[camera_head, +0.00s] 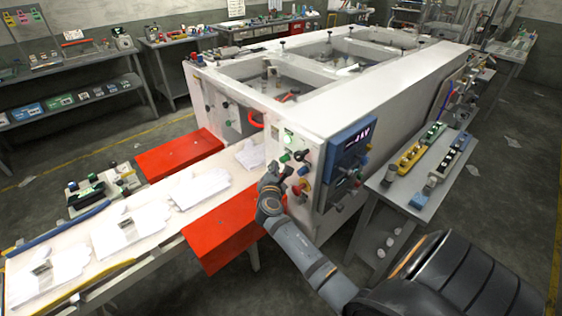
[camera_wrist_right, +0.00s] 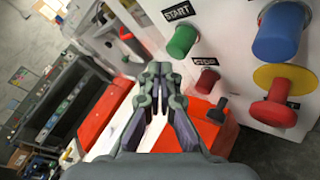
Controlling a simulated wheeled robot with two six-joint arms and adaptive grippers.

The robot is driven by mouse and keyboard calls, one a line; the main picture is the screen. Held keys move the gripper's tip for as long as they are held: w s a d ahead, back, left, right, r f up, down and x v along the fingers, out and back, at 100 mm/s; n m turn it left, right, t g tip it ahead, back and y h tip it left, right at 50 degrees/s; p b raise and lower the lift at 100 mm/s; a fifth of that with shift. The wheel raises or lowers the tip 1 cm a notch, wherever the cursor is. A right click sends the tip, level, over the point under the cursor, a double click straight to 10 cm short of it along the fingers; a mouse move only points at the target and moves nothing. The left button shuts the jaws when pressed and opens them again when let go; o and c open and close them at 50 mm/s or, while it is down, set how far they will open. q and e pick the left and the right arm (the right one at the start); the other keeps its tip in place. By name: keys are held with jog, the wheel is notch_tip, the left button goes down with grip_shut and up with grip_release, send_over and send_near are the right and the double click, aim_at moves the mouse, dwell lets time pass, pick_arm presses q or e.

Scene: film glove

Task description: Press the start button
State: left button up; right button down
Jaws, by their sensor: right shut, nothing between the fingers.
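The green start button (camera_wrist_right: 182,41) sticks out of the white machine panel in the right wrist view, just under a black START label (camera_wrist_right: 178,12). A small green button (camera_head: 285,157) shows on the panel in the head view. My right gripper (camera_head: 273,169) is at the panel's left edge, in front of the conveyor opening. In the wrist view its fingers (camera_wrist_right: 160,78) are shut and empty, left of and below the green button, with a visible gap from it. My left gripper is not in view.
A red stop button (camera_wrist_right: 206,82), a blue button (camera_wrist_right: 279,31) and a red mushroom knob (camera_wrist_right: 273,114) on a yellow ring crowd the panel. Red guards (camera_head: 222,232) flank the conveyor (camera_head: 82,222), which carries white gloves (camera_head: 198,187). A grey side table (camera_head: 402,188) stands at right.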

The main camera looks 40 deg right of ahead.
jog(key=shift+d, duration=0.15)
jog(key=shift+d, duration=0.3)
jog(key=shift+d+p, duration=0.3)
jog(key=shift+d, duration=0.1)
dwell(0.9)
jog(key=shift+a, duration=0.85)
